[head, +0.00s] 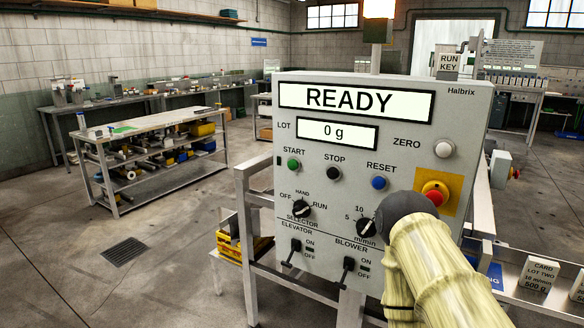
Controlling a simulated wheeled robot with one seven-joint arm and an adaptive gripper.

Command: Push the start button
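The green start button (293,164) is on the left of the grey control panel (345,262), under the label START. Nothing covers it. The black stop button (333,173) and blue reset button (379,182) sit to its right. The upper display (355,101) reads READY and the lower display (337,133) reads 0 g. My arm, in a pale yellow cover with a dark rounded end, rises at the lower right in front of the panel. It hides part of the panel's lower right. My gripper is not visible.
A red emergency stop (435,193) on a yellow plate is beside my arm. The panel also has a white zero button (443,149), a selector knob (302,209), a speed knob (366,227) and two levers. Open floor lies left, before a workbench (150,125).

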